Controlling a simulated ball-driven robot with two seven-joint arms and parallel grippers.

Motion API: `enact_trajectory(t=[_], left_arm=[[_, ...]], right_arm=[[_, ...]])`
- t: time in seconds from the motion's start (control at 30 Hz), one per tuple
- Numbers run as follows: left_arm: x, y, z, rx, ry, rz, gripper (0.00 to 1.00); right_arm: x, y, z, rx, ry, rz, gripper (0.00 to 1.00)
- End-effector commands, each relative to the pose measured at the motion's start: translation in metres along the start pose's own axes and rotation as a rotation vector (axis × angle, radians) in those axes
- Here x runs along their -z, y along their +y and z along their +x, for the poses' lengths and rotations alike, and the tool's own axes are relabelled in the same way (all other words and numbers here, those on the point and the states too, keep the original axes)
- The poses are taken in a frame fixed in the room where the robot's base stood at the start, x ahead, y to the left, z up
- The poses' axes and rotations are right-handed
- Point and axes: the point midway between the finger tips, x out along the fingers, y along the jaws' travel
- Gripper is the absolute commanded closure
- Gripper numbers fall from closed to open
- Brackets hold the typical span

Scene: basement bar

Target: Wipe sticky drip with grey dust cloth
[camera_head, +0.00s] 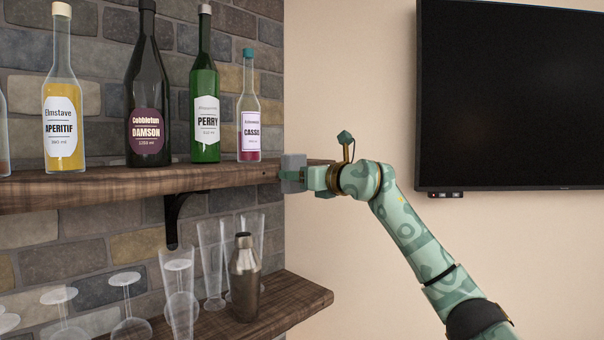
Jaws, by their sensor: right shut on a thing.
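My right gripper (288,176) is at the right end of the upper wooden shelf (110,186), its arm coming in from the lower right. It is shut on the grey dust cloth (293,162), which shows as a small grey patch at the shelf's end. The gripper and cloth hide part of that end; I cannot tell whether the cloth touches the wood. I cannot make out the sticky drip in this view. My left gripper is not in view.
A cassis bottle (249,120) stands on the upper shelf, left of the gripper, with a perry bottle (205,100) and others further left. Below, a lower shelf (290,305) holds a metal shaker (244,280) and several glasses. A wall screen (510,95) hangs at right.

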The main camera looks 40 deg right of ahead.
Motion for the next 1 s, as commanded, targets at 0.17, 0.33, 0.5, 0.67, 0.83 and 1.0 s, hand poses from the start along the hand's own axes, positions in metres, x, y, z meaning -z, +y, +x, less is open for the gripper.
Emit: enact_trajectory(t=[0.17,0.33,0.5,0.67,0.83,1.0], left_arm=[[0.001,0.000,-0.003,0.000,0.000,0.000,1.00],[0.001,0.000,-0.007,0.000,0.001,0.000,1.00],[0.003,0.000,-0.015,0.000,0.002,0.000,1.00],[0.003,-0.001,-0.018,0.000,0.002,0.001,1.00],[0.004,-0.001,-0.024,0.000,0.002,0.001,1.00],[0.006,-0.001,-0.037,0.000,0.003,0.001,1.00]], right_arm=[[0.000,0.000,0.003,0.001,0.000,0.000,0.63],[-0.001,-0.009,0.003,0.002,0.001,0.001,0.63],[-0.002,-0.026,0.001,0.002,0.002,0.001,0.63],[-0.001,-0.035,0.001,0.001,0.001,0.000,0.63],[-0.002,-0.043,0.002,0.002,0.001,0.001,0.63],[-0.003,-0.060,0.003,0.002,0.001,0.002,0.63]])
